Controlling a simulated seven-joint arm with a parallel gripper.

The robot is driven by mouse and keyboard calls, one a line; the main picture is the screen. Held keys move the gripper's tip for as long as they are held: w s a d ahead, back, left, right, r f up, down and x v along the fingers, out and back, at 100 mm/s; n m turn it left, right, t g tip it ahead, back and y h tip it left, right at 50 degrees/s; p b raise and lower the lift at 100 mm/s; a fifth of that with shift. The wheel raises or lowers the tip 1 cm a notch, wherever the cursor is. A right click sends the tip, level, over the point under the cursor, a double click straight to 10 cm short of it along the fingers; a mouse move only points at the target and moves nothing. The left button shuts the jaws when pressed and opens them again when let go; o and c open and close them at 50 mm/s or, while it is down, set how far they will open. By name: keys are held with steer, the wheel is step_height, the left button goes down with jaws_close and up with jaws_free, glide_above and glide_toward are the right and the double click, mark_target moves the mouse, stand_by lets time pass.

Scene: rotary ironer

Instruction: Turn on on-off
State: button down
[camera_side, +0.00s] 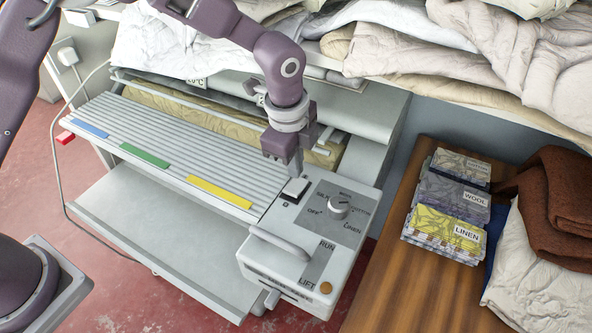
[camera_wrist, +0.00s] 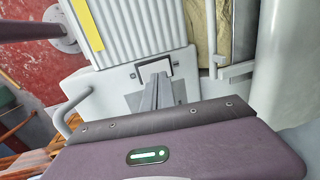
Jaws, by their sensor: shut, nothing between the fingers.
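The on-off switch is a white rocker (camera_side: 294,189) in a dark frame on top of the ironer's control box, at the corner nearest the slatted board. My gripper (camera_side: 295,172) points down, shut and empty, with its tips just above and behind the rocker. I cannot tell whether they touch it. In the wrist view, the fingers (camera_wrist: 161,77) reach to the dark-framed switch (camera_wrist: 154,67) and cover part of it. Which way the rocker is tipped is not clear.
A round dial (camera_side: 339,205) stands right of the switch. A grey lever handle (camera_side: 280,243) and a RUN/LIFT strip (camera_side: 318,262) are in front. The slatted board (camera_side: 165,150) lies left. Labelled cloth stacks (camera_side: 448,205) lie on a wooden table to the right.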

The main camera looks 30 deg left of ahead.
mark_target(294, 188)
steer(key=r, duration=0.4)
steer(key=shift+s+r, duration=0.15)
steer(key=shift+s, duration=0.2)
steer(key=s+a+r+n+t, duration=0.2)
steer(key=s+a+r+n, duration=0.55)
steer(key=a+r, duration=0.4)
steer(key=s+a+r+n+t, duration=0.1)
steer(key=s+a+n, duration=0.2)
steer(key=s, duration=0.7)
steer(key=s+a+r+n, duration=0.2)
steer(key=s+a+n, duration=0.1)
steer(key=s+n, duration=0.4)
steer(key=s, duration=0.3)
steer(key=shift+a+t, duration=0.3)
steer(key=shift+t, duration=0.1)
steer(key=shift+r+n, duration=0.15)
steer(key=shift+n, duration=0.1)
